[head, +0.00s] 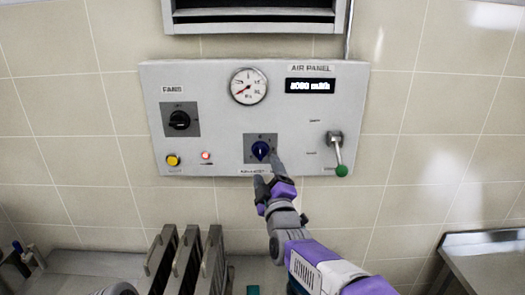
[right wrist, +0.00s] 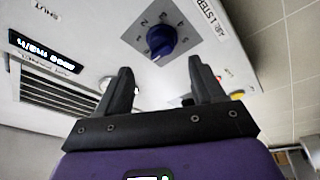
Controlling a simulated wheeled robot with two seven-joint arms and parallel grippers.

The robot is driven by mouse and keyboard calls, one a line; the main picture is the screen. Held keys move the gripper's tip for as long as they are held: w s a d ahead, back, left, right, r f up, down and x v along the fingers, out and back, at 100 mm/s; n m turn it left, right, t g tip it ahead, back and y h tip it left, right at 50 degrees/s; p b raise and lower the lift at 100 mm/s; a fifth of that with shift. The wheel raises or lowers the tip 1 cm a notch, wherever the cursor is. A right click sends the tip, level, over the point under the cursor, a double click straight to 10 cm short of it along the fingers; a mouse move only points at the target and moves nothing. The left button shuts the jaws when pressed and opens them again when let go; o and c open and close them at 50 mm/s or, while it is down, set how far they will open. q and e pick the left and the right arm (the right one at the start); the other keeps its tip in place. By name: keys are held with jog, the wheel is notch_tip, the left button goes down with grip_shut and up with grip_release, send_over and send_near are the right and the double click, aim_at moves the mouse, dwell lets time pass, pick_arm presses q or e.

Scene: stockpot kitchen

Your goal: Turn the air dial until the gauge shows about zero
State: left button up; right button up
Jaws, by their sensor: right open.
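The air dial (head: 260,150) is a dark blue knob on a grey square plate on the air panel (head: 225,140). In the right wrist view the dial (right wrist: 161,40) shows with numbers around it. The round white gauge (head: 248,87) is above the dial; its red needle points to the lower left, and its numbers are too small to read surely. My right gripper (head: 267,173) is just below and in front of the dial. In the right wrist view the gripper (right wrist: 160,70) is open and empty, the dial beyond and between its fingertips. My left gripper is not in view.
A black fans knob (head: 179,120), a yellow button (head: 173,160) and a red light (head: 206,155) are on the panel's left. A lever with a green ball (head: 341,170) is at its right. A lit display (head: 310,86) is at the top right. Upright slotted metal pieces (head: 187,262) stand below.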

aim_at(262, 157)
jog(key=shift+f+p+x, duration=0.1)
jog(key=shift+p+x, duration=0.25)
jog(key=shift+x, duration=1.4)
jog(key=shift+f+p+x, duration=0.15)
jog(key=shift+p+x, duration=0.15)
jog(key=shift+x, duration=1.4)
jog(key=shift+c, duration=0.2)
jog(key=c, duration=1)
